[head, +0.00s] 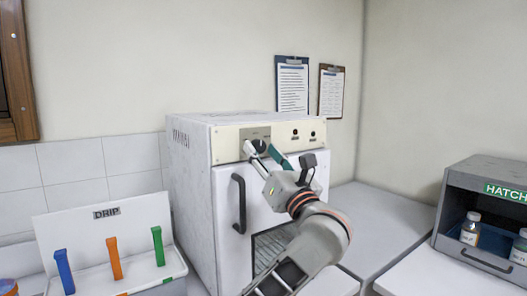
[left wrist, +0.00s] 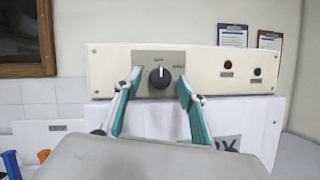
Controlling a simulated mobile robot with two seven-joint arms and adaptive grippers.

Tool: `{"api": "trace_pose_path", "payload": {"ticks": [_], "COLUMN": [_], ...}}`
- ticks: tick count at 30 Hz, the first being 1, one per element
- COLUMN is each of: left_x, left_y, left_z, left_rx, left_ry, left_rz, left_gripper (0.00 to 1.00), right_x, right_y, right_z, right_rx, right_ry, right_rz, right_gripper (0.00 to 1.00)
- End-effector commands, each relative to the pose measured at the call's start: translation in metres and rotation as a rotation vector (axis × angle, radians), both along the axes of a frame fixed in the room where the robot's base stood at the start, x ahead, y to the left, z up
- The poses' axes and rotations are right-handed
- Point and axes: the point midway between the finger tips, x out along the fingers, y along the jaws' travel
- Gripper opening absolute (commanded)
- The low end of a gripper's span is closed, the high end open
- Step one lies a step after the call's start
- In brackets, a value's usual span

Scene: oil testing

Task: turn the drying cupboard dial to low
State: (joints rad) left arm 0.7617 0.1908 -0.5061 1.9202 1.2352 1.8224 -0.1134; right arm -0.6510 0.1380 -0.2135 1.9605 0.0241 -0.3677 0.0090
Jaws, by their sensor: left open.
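The drying cupboard (head: 190,180) is a white box with a cream control panel (head: 226,146) along its top front. In the left wrist view the black round dial (left wrist: 160,78) sits on a grey plate on this panel, its white pointer mark about straight up. The small labels beside it are too blurred to read. My left gripper (head: 263,151) is at the panel, open, and hides the dial in the head view. In the left wrist view its two teal fingers (left wrist: 157,90) stand either side of the dial, with visible gaps. My right gripper is not in view.
The cupboard door has a black handle (head: 239,204) below the panel. Red (left wrist: 227,65) and green (left wrist: 257,71) indicators are right of the dial. A DRIP rack (head: 75,223) stands left; a grey HATCH box (head: 452,205) stands right. Bare counter (head: 385,222) lies between cupboard and box.

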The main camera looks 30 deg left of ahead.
Motion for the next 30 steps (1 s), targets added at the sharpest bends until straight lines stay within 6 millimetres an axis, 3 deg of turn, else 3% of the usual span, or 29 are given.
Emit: {"api": "trace_pose_path", "payload": {"ticks": [7,11,12,23,30], "left_x": [0.0,0.0,0.0,0.001,0.003], "left_y": [0.0,0.0,0.0,0.0,-0.001], "left_z": [0.0,0.0,0.0,-0.002,-0.007], "left_rx": [0.0,0.0,0.0,-0.016,-0.069], "left_ry": [0.0,0.0,0.0,-0.036,-0.162], "left_rz": [0.0,0.0,0.0,-0.001,0.0], "left_gripper": [0.38,0.04,0.02,0.02,0.02], "right_x": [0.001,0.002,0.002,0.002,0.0], "right_y": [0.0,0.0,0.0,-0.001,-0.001], "right_z": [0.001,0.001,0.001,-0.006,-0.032], "right_rx": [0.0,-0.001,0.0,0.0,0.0], "right_ry": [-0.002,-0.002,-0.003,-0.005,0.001], "right_rz": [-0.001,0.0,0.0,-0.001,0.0], "right_gripper": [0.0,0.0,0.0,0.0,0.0]}}
